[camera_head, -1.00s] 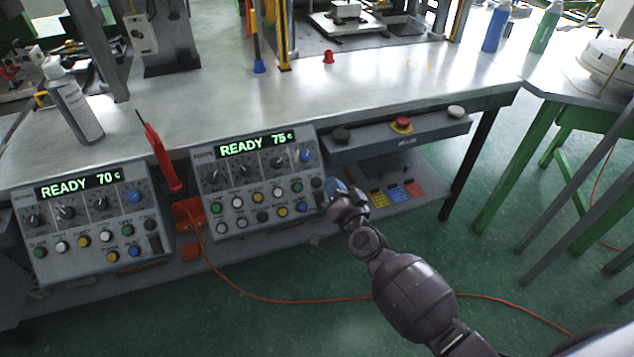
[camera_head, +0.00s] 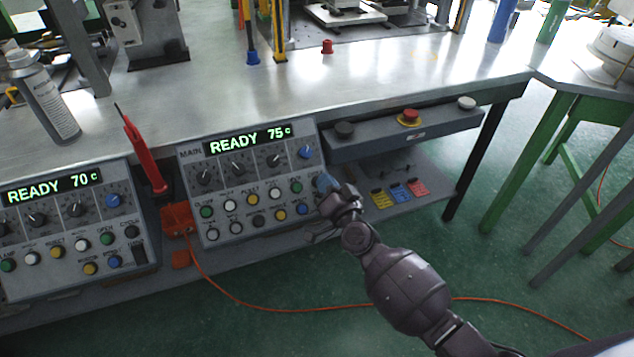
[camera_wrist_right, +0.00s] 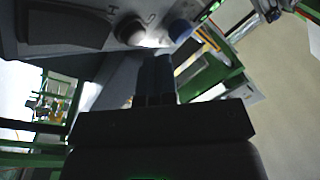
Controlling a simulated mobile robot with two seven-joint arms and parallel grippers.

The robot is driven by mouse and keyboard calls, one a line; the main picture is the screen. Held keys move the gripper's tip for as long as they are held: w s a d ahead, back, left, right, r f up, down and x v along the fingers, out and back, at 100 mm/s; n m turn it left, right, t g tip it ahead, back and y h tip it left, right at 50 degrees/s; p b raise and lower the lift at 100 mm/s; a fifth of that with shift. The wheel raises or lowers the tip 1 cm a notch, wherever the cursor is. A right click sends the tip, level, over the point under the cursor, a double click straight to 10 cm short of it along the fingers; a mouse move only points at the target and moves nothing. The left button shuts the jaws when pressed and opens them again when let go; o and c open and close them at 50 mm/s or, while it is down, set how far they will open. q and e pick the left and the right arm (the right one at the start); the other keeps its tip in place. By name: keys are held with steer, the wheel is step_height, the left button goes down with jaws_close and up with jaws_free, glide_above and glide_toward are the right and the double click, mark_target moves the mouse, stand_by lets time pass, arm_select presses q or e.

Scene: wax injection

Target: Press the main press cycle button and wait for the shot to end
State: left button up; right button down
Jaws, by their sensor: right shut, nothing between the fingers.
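The main press panel (camera_head: 250,180) faces me under the bench front, with its display (camera_head: 250,140) lit "READY 75 c". Knobs and rows of coloured buttons fill its face. My right gripper (camera_head: 325,185) is at the panel's right edge, fingers shut and empty. It covers the right end of the button rows, so the cycle button there is hidden in the head view. In the right wrist view the shut fingers (camera_wrist_right: 155,72) point at the panel face, just below a dark button (camera_wrist_right: 131,32) and a blue knob (camera_wrist_right: 180,30). I cannot tell whether they touch. My left gripper is not in view.
A second panel (camera_head: 70,215) reads "READY 70 c" at left. A grey box (camera_head: 385,136) with a red button (camera_head: 409,117) is at right. An orange cable (camera_head: 300,307) crosses the floor.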

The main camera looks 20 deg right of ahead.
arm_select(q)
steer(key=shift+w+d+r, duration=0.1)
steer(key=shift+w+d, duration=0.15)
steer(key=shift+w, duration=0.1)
arm_select(e)
steer(key=shift+w, duration=0.1)
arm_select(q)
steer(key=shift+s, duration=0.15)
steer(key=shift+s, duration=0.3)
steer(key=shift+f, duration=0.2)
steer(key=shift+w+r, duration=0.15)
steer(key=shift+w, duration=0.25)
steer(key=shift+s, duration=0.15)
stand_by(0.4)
arm_select(e)
steer(key=shift+w+f, duration=0.25)
steer(key=shift+f, duration=0.15)
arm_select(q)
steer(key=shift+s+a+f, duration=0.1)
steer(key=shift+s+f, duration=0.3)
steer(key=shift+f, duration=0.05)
arm_select(e)
steer(key=shift+r, duration=0.1)
